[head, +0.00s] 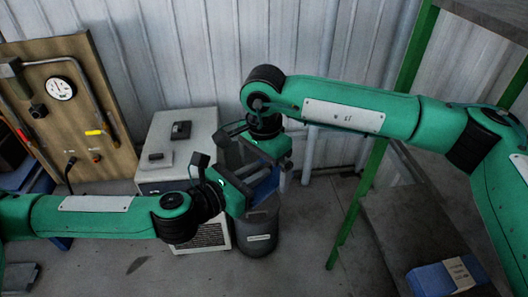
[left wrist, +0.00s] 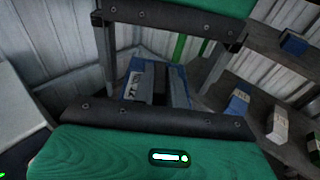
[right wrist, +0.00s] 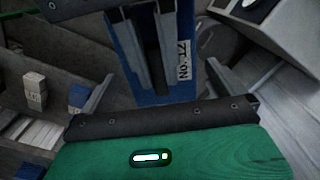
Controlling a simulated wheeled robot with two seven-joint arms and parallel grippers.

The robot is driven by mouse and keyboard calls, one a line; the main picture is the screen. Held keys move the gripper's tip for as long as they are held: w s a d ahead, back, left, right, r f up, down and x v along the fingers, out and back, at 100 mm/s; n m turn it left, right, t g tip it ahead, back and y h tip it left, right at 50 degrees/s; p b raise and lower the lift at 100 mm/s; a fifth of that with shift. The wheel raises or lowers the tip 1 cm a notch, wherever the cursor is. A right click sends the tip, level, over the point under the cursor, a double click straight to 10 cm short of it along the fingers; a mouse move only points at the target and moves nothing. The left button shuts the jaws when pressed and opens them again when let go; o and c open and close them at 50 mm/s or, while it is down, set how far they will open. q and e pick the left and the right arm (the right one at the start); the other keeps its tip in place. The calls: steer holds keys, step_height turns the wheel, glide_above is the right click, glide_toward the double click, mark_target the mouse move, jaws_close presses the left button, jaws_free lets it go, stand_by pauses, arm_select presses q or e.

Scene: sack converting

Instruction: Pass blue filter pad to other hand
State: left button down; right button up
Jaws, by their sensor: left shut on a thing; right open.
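The blue filter pad (head: 266,188) is held in the air between my two facing grippers, partly hidden by them. My left gripper (head: 254,180) is shut on the pad. The pad's printed white label shows in the left wrist view (left wrist: 133,84), beside the close-set grey fingers. Gaps show between those fingers and the pad.
A dark grey bin (head: 260,236) stands below the grippers, and a pale cabinet (head: 186,131) stands behind my left gripper. A wooden gauge panel (head: 84,140) leans at the left. At the right are a green-framed rack (head: 351,222) and a blue labelled stack (head: 440,279) on a grey surface.

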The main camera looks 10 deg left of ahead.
steer(key=shift+f, duration=0.35)
steer(key=c, duration=0.9)
arm_select(q)
steer(key=c, duration=1.3)
jaws_free()
steer(key=shift+c, duration=0.2)
